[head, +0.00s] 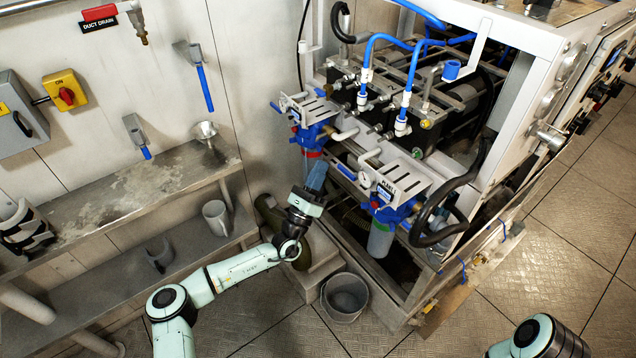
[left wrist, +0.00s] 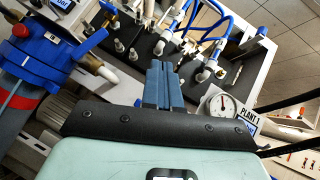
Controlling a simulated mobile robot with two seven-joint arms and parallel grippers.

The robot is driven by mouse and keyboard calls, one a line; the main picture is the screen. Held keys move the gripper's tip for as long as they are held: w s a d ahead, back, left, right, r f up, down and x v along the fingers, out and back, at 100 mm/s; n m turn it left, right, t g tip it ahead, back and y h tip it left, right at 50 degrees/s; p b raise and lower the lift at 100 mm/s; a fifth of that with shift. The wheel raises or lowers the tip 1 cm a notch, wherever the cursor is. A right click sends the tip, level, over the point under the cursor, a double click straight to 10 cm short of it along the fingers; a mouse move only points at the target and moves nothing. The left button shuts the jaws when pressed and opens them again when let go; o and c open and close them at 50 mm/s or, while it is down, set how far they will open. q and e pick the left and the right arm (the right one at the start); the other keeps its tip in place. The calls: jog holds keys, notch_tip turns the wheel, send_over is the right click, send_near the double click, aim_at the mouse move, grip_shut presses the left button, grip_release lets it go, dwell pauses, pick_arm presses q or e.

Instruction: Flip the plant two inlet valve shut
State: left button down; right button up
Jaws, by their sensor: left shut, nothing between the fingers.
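Two blue filter heads sit on the front of the white-framed machine. The near one (head: 392,212) has a clear bowl, and a gauge and a "PLANT 1" label (left wrist: 250,117) are at the right in the left wrist view. The far one (head: 312,135) has a red ring and shows large at the left of the left wrist view (left wrist: 38,55). A blue lever (left wrist: 92,41) is beside that far head; I cannot read its plant label. My left gripper (head: 317,176) is shut and empty, below and between the two heads, touching neither. My right gripper is out of view.
Blue hoses (head: 385,38) and a black hose (head: 462,182) cross the machine front.

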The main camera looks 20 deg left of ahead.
pick_arm(q)
jog(key=shift+s+d+f, duration=0.15)
jog(key=shift+s, duration=0.95)
